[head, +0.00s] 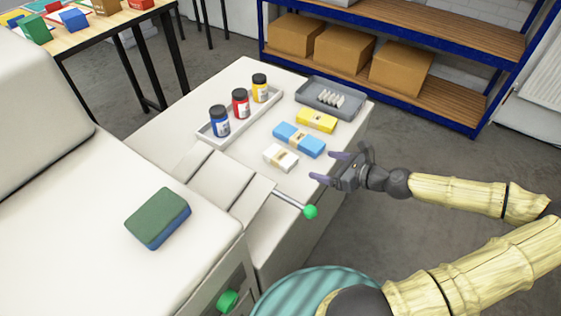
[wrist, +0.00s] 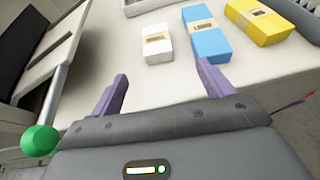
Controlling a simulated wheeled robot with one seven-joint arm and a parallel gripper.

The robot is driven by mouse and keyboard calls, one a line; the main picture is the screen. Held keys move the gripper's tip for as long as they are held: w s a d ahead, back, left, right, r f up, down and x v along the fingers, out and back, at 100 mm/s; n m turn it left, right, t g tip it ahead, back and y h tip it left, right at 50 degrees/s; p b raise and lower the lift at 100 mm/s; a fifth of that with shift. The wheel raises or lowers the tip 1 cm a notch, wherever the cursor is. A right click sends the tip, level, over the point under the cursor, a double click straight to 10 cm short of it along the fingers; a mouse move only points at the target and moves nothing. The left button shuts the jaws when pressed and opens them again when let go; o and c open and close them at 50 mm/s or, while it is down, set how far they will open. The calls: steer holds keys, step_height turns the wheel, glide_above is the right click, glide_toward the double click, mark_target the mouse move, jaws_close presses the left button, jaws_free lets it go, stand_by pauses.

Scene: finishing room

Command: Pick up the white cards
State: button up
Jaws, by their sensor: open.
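The white cards (head: 280,157) are a small banded stack with a tan strip, lying on the white table top near its front right edge. They also show in the wrist view (wrist: 157,44), ahead of the fingers and a little left of the middle. My gripper (head: 331,167) is open and empty, with purple fingers, at the right of the cards and apart from them. In the wrist view its two fingertips (wrist: 161,72) point toward the cards with a gap of bare table between.
Blue cards (head: 299,139) and yellow cards (head: 316,120) lie behind the white ones. A grey tray (head: 347,109) stands at the back; a rack of bottles (head: 218,139) is left. A lever with a green knob (head: 310,212) juts out near my gripper.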

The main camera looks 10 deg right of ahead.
steer(key=shift+w+a, duration=0.1)
glide_toward(280, 161)
steer(key=w, duration=0.1)
steer(key=w+a, duration=0.2)
steer(key=w, duration=0.1)
steer(key=shift+a+r, duration=0.1)
steer(key=shift+r, duration=0.25)
stand_by(0.3)
steer(key=shift+w+a+f, duration=0.1)
steer(key=shift+w+a, duration=0.15)
steer(key=shift+a, duration=0.2)
steer(key=x, duration=0.4)
steer(key=shift+s+a, duration=0.1)
steer(key=shift+a, duration=0.1)
